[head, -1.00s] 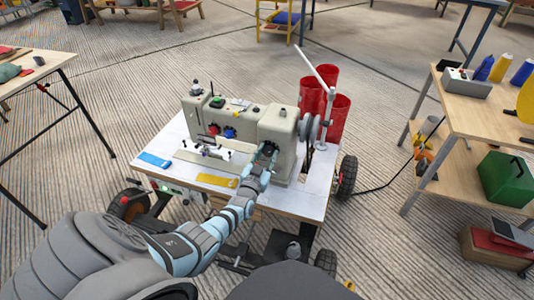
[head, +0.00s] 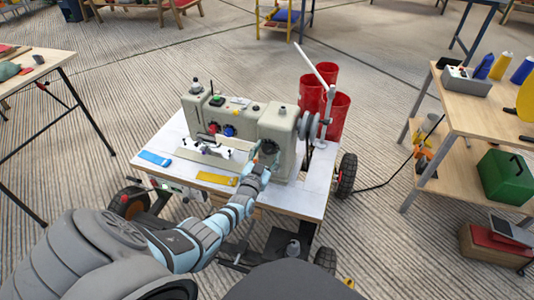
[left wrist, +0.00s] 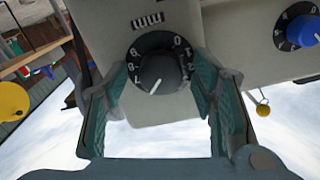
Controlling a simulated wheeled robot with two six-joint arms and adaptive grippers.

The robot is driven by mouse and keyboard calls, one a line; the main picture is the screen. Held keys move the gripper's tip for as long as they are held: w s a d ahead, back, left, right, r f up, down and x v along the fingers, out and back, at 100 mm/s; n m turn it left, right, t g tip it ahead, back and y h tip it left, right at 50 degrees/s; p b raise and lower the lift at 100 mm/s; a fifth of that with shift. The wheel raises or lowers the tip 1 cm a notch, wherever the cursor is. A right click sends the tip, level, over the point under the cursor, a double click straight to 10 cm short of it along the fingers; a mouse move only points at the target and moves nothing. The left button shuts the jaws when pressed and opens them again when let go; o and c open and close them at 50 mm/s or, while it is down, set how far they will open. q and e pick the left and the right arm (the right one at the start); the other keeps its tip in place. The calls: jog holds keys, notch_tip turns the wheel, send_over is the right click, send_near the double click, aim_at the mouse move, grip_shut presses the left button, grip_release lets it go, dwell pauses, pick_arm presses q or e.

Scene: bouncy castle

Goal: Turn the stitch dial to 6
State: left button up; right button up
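The beige sewing machine (head: 245,122) stands on a white-topped table. Its stitch dial (left wrist: 158,72), a black knob on a dark ring with white marks, faces me at the machine's right end. The knob's white pointer line aims to the lower left in the left wrist view; the marks are partly hidden and hard to read. The dial also shows in the head view (head: 268,147). My left gripper (left wrist: 160,88) is open, with one finger on each side of the dial and gaps between the fingers and the knob. My right gripper is out of view.
A blue knob (left wrist: 303,31) sits beside the dial on the machine. Blue (head: 154,159) and yellow (head: 217,179) strips lie on the white tabletop (head: 290,199).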

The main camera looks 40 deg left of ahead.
pick_arm(q)
jog(key=v, duration=1.2)
